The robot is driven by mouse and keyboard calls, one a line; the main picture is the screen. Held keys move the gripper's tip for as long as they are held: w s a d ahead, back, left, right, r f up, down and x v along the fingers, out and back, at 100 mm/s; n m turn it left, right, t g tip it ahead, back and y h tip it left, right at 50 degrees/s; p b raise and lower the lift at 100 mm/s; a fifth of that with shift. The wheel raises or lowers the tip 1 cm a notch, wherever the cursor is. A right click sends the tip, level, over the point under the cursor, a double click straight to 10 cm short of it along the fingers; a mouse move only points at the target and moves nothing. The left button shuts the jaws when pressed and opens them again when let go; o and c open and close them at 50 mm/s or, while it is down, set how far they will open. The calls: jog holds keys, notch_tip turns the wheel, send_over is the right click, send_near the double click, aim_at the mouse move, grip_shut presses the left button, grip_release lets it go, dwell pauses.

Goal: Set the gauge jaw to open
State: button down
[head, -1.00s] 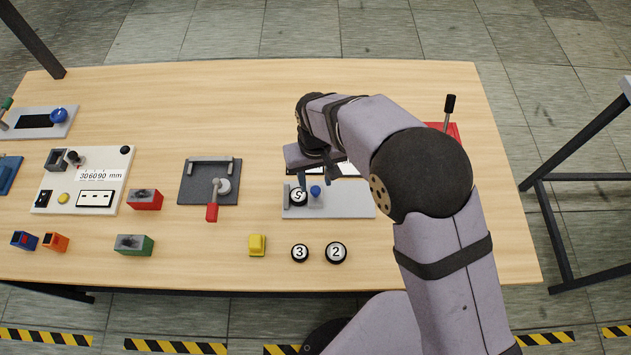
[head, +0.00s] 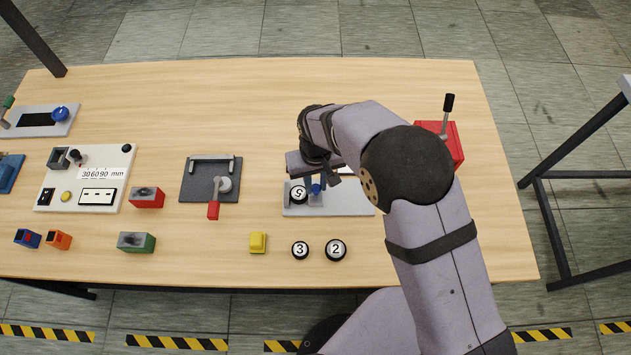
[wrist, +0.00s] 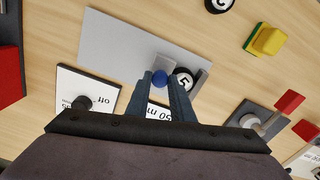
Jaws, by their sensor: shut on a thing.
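The gauge is a light grey plate (head: 350,200) with a small sliding jaw that carries a blue knob (head: 316,189). The blue knob (wrist: 160,76) also shows in the wrist view, between the fingertips of my gripper (wrist: 167,84). My gripper is shut on this knob, low over the plate. A black puck (head: 298,194) with a white 5 on top sits on the plate beside the sliding jaw, between it and a grey fixed jaw (wrist: 202,82). In the head view my gripper (head: 325,180) hides part of the plate's far side.
Two more pucks, a 3 (head: 300,250) and a 2 (head: 336,250), lie in front of the gauge, with a yellow block (head: 258,243) to their left. A clamp with a red handle (head: 213,210) stands to the left. A red lever box (head: 450,145) stands behind right.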

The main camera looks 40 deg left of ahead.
jog(key=w+d, duration=0.2)
jog(key=w, duration=0.1)
jog(key=shift+d, duration=0.4)
jog(key=shift+s, duration=0.1)
jog(key=c, duration=1.5)
grip_release()
jog(key=shift+c, duration=0.2)
jog(key=shift+r, duration=0.15)
notch_tip(320, 180, up, 7)
jog(key=b, duration=0.2)
